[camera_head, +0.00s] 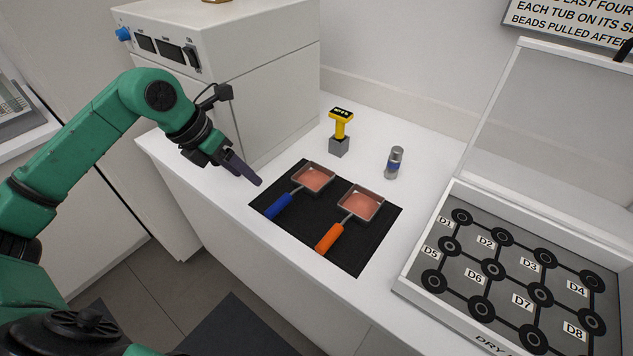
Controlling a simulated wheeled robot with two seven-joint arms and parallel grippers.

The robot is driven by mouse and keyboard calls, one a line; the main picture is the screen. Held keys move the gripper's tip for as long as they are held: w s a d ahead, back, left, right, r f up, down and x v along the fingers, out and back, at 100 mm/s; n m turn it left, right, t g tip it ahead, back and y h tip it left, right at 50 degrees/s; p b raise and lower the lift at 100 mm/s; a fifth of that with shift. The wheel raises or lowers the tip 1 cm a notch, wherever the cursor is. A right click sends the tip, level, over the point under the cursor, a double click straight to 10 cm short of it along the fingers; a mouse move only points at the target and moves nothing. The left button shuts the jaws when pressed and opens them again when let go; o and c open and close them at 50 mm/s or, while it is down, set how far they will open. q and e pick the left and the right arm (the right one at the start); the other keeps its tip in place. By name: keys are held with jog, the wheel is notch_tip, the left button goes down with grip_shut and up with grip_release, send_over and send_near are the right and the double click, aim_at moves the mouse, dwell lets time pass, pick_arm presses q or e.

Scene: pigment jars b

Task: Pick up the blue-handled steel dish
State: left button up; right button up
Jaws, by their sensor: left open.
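The blue-handled steel dish (314,178) lies on a black mat (347,255), a square pan with pinkish contents. Its blue handle (279,206) points to the lower left. My left gripper (257,182) is open and empty, above the counter just left of the mat's upper left edge. It is apart from the dish and its handle. My right gripper is not in view.
An orange-handled dish (360,203) lies on the mat to the right. A yellow-topped tool (340,130) and a small cylinder (394,163) stand behind. A white box oven (240,90) is behind my left gripper; an open-lidded case (412,284) stands at right.

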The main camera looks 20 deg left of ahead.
pick_arm(q)
jog(key=p, duration=0.3)
send_near(275, 203)
jog(key=f, duration=0.2)
jog(key=p+x, duration=0.1)
jog(key=x, duration=0.1)
jog(key=d+p+x, duration=0.1)
jog(key=p+x, duration=0.1)
jog(key=x, duration=0.1)
jog(key=shift+w+d, duration=0.15)
jog(key=shift+w, duration=0.05)
jog(key=x, duration=0.2)
jog(key=shift+w+f, duration=0.1)
jog(key=shift+f, duration=0.2)
jog(key=c, duration=1)
grip_shut()
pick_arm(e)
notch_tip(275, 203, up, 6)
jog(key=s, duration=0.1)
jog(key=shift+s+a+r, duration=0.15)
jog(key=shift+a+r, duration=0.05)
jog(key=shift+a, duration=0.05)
pick_arm(q)
jog(key=shift+r, duration=0.1)
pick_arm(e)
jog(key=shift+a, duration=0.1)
